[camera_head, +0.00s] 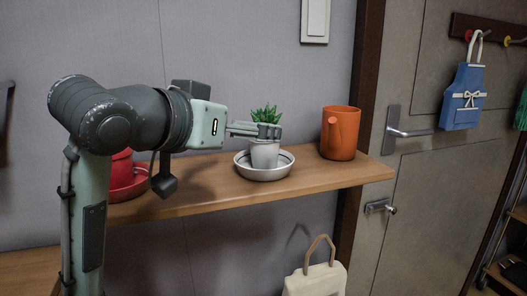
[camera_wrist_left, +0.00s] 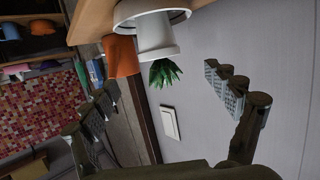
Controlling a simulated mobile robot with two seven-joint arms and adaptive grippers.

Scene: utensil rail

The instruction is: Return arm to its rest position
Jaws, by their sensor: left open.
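My left gripper (camera_head: 256,130) reaches in from the left at the height of the plant pot's rim. In the left wrist view its two fingers (camera_wrist_left: 162,82) are spread wide with nothing gripped between them. The white plant pot (camera_head: 264,154) stands upright in a white saucer (camera_head: 262,173) on the wooden shelf. A finger partly covers the pot's top and the green plant (camera_head: 266,114). In the left wrist view the pot (camera_wrist_left: 155,36) and plant (camera_wrist_left: 164,72) appear between the fingers' directions. My right gripper is not in view.
A red pot in a red saucer (camera_head: 128,178) is partly behind my arm. A door with a handle (camera_head: 404,132) and a hanging blue apron (camera_head: 464,98) are at right. A pale bag (camera_head: 316,280) hangs below.

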